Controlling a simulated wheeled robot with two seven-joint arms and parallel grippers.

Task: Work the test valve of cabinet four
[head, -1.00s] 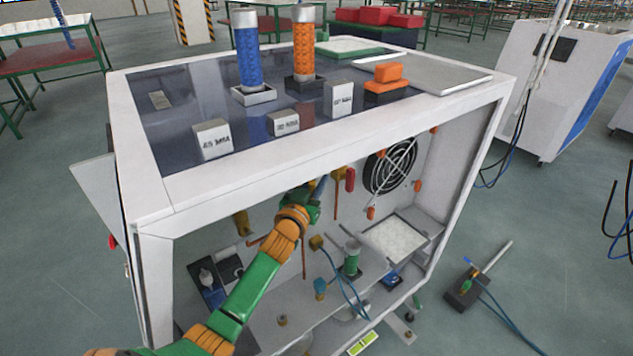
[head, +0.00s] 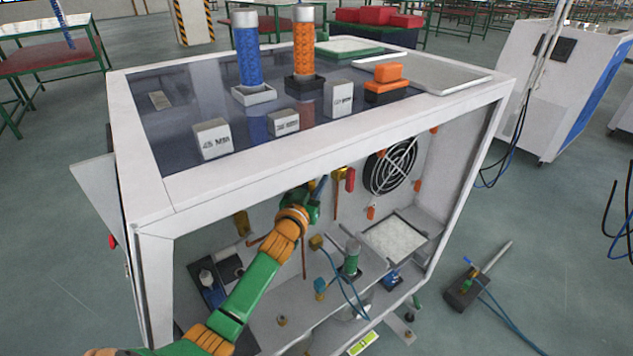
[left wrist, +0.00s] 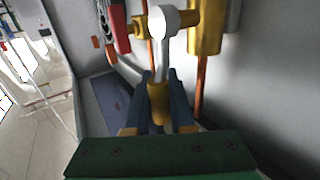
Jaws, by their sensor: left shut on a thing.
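The cabinet (head: 300,172) is a white open-fronted box with a dark top. My left arm reaches in through its front, and my left gripper (head: 321,185) is at the piping on the back wall. In the left wrist view the blue fingers of my left gripper (left wrist: 161,80) are shut on a valve lever (left wrist: 157,102) with a yellow grip and a pale stem. The stem runs up to a round white hub (left wrist: 163,20) with brass at its side. In the head view the lever is hidden by my gripper. My right gripper is not in view.
A red handle (head: 350,179) hangs just right of my gripper; it also shows in the left wrist view (left wrist: 119,28). A brass fitting (left wrist: 205,25) with copper pipe is close by. A fan (head: 390,168) and a green cylinder (head: 352,257) are further right inside.

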